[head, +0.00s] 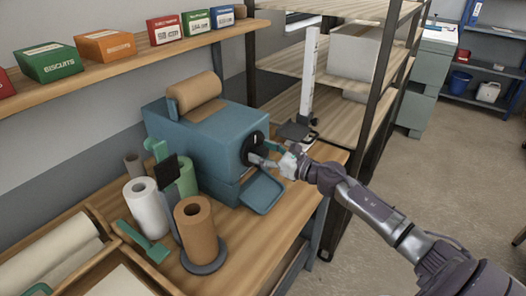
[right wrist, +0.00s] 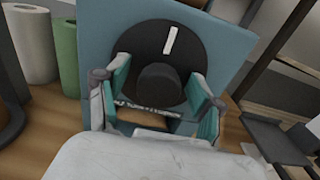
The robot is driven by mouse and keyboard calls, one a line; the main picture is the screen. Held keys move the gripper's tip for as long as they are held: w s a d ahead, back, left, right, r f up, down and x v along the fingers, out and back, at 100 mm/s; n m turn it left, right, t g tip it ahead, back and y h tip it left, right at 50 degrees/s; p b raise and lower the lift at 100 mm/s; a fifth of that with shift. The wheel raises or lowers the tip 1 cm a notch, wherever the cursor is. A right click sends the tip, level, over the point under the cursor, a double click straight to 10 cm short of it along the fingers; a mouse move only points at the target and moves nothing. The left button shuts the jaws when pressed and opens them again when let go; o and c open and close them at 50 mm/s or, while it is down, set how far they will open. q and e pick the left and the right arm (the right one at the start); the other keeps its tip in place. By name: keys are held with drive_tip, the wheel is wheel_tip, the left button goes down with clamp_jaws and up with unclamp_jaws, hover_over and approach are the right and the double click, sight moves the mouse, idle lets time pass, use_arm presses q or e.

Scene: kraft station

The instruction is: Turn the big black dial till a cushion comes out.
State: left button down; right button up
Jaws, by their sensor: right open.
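The big black dial (head: 250,147) is on the front of a blue machine (head: 212,150) with a brown paper roll (head: 196,92) on top. In the right wrist view the round dial (right wrist: 140,50) has a white mark near its top and a dark knob (right wrist: 158,86) in the middle. My right gripper (head: 268,154) is at the dial. In the right wrist view its fingers (right wrist: 158,78) are open, one on each side of the knob; I cannot tell whether they touch it. A blue tray (head: 262,194) juts out below the dial; no cushion shows on it.
Paper rolls, a white one (head: 147,210) and a brown one (head: 196,226), stand on the wooden bench left of the machine. A shelf with small boxes (head: 106,45) runs above. A dark-posted rack (head: 378,80) with a white stand (head: 308,75) is behind right.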

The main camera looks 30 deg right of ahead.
drive_tip(key=c, duration=1.1)
drive_tip(key=m, duration=0.4)
drive_tip(key=shift+d+m+p, duration=0.1)
drive_tip(key=shift+m+p, duration=0.2)
drive_tip(key=shift+p, duration=0.05)
drive_tip(key=m+p, duration=0.1)
drive_tip(key=m, duration=0.4)
drive_tip(key=shift+w+m, duration=0.1)
drive_tip(key=shift+m, duration=0.2)
drive_tip(key=m+p, duration=0.2)
drive_tip(key=m, duration=0.2)
drive_tip(key=shift+d, duration=0.1)
drive_tip(key=m+p, duration=0.1)
drive_tip(key=m, duration=0.4)
drive_tip(key=shift+f, duration=0.2)
drive_tip(key=shift+m+p, duration=0.3)
drive_tip(key=shift+m, duration=0.1)
